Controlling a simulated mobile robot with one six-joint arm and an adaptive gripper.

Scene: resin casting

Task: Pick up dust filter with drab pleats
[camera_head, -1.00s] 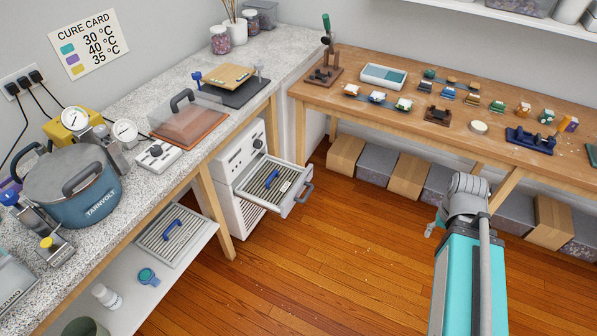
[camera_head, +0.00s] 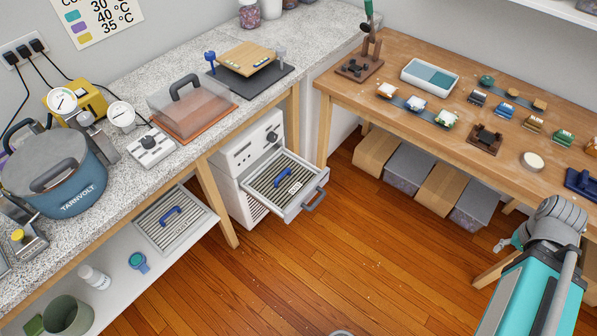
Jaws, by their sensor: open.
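Two pleated dust filters with blue handles show. One filter (camera_head: 270,191) lies in the pulled-out drawer of a white unit, with drab, brownish-grey pleats and a small pale label beside its handle. The other filter (camera_head: 178,228) lies on the low shelf under the left counter, and its pleats look paler grey. My gripper (camera_head: 502,244) shows only in small part beside my folded arm at the lower right. It is open, holds nothing visible, and is well to the right of both filters.
The drawer (camera_head: 312,192) juts out over the open wooden floor (camera_head: 330,260). The counter (camera_head: 215,125) carries a pressure pot (camera_head: 60,185) and a clear-lidded box. A wooden workbench (camera_head: 385,105) with small parts stands right, with boxes beneath. A bottle and a cup share the low shelf.

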